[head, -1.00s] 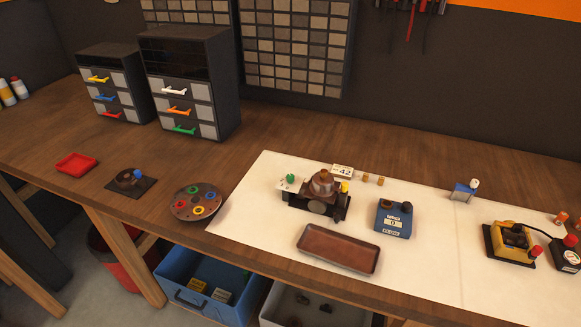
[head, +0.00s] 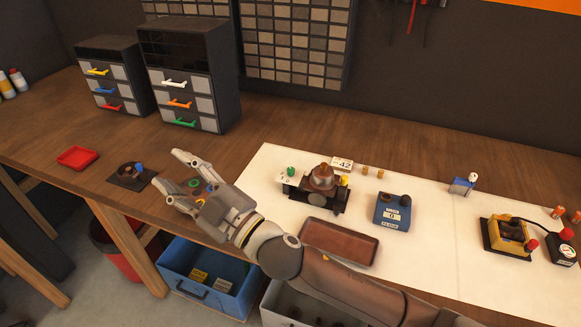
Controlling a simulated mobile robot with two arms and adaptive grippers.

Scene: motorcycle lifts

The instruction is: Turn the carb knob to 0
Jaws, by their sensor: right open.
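A carburetor-like assembly (head: 322,182) with a brown dome stands on the white mat. It has a green knob (head: 291,171) on its left and a small yellow part (head: 344,181) on its right. I cannot tell for sure which part is the carb knob. A blue box (head: 393,212) with a display and a dark knob (head: 405,200) stands to its right; the display seems to read 0. My right gripper (head: 168,168) is open and empty, well left of the assembly. It hides much of the round tray with coloured rings (head: 194,184). My left gripper is out of view.
A brown tray (head: 340,241) lies in front of the assembly, beside my right forearm. A card marked 42 (head: 342,164) stands behind it. A dark base with a blue-tipped part (head: 131,176) and a red tray (head: 77,158) lie left. Drawer cabinets (head: 184,75) stand behind.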

